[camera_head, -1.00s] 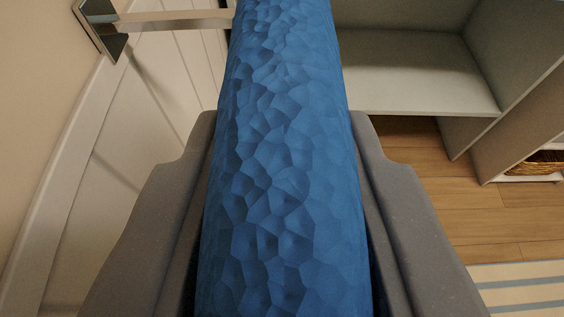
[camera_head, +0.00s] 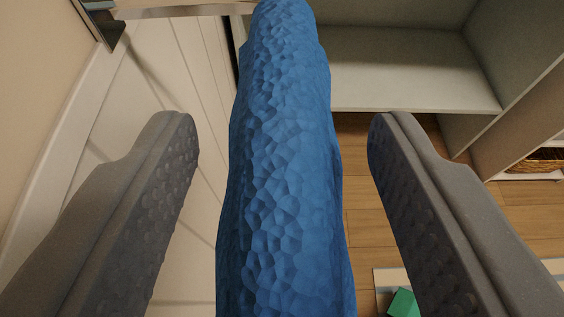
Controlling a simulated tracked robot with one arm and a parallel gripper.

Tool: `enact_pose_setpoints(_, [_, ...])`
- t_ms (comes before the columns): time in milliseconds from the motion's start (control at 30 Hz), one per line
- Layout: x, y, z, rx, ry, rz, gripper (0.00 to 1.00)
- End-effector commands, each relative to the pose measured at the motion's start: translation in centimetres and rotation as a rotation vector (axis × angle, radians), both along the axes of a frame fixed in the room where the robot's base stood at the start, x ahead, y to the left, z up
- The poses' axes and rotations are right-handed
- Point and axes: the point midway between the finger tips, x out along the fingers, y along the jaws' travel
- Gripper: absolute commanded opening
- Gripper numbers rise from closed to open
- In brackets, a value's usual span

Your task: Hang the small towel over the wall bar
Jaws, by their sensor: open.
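The small towel (camera_head: 285,170) is blue with a faceted surface and runs up the middle of the view. Its top end is at the wall bar (camera_head: 185,9), whose metal mount (camera_head: 103,22) is on the wall at the upper left. The towel covers the bar where they meet, so I cannot see exactly how it lies over it. My gripper (camera_head: 283,140) is open, with one grey finger on each side of the towel and a visible gap to both.
A pale shelf unit (camera_head: 410,70) stands at the upper right, with a wicker basket (camera_head: 540,160) at the right edge. Below are the wooden floor (camera_head: 365,190), a striped rug (camera_head: 390,275) and a green object (camera_head: 403,303). White wall panelling (camera_head: 150,90) is close on the left.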

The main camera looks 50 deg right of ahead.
Motion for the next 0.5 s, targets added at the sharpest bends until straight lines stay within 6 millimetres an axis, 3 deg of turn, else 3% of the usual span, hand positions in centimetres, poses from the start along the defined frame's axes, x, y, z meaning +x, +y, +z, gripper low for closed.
enact_pose_setpoints(500, [-3.6,5.0,2.5,-0.002,0.000,-0.001,0.50])
